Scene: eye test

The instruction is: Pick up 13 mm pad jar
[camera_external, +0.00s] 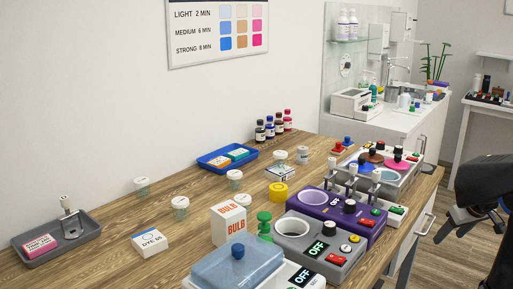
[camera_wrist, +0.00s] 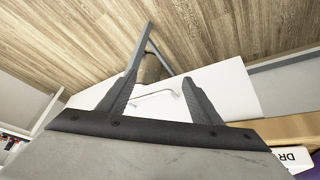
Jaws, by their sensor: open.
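Several small clear jars with white lids stand on the wooden table: one at the left back (camera_external: 141,186), one in front of it (camera_external: 181,207), one near the middle (camera_external: 234,180), one behind the bulb box (camera_external: 243,203), one farther right (camera_external: 280,158) and one at the back (camera_external: 303,154). Their labels are too small to read, so I cannot tell which is the 13 mm pad jar. My gripper (camera_external: 462,220) is at the right edge, off the table and far from the jars. In the wrist view my gripper (camera_wrist: 158,88) is open and empty, facing a white cabinet front and the floor.
A bulb box (camera_external: 229,224), a dye box (camera_external: 149,242), a grey tray (camera_external: 85,240) and a blue tray (camera_external: 213,168) share the table. Devices marked OFF (camera_external: 320,248) and a blue-lidded box (camera_external: 237,270) crowd its front right. Dark bottles (camera_external: 270,128) stand at the back.

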